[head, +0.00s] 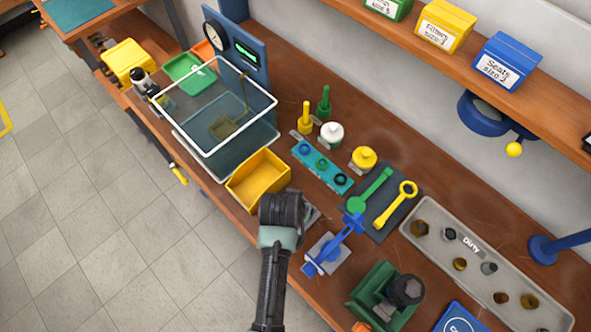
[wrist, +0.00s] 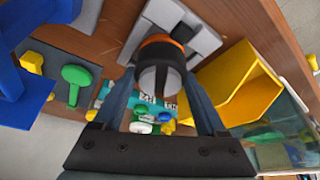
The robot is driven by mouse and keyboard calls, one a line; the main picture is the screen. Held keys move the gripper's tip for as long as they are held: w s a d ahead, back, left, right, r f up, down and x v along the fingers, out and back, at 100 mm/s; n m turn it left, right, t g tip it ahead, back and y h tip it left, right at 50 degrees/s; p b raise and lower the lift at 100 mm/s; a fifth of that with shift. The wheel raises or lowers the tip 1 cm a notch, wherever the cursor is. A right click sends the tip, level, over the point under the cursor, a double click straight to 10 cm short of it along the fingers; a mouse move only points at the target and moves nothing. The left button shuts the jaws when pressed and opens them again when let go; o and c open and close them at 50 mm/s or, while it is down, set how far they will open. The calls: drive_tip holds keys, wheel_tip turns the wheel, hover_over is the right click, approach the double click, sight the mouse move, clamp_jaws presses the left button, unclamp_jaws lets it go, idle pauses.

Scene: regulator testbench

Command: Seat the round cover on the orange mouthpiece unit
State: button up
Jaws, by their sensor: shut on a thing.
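My gripper (wrist: 160,80) is shut on the round cover (wrist: 157,78), a grey rounded piece with a dark band, seen between the two fingers in the wrist view. Right behind the cover, an orange rim of the mouthpiece unit (wrist: 164,39) shows in front of a light grey holder (wrist: 199,38). Cover and unit look close together and roughly in line; I cannot tell whether they touch. In the head view my gripper (head: 290,212) is over the bench beside the yellow bin, and it hides the cover and the unit.
The yellow bin (head: 258,181) stands close to my gripper, with a water tank (head: 225,130) beyond it. A blue tool (head: 335,245) on a grey plate and a green stand (head: 384,298) are to the right. A dark mat (head: 391,218) holds green and yellow wrenches.

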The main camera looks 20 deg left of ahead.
idle(0.3)
drive_tip(key=o, duration=1.3)
drive_tip(key=shift+r, duration=0.1)
drive_tip(key=shift+r+p, duration=3.85)
drive_tip(key=shift+p, duration=0.15)
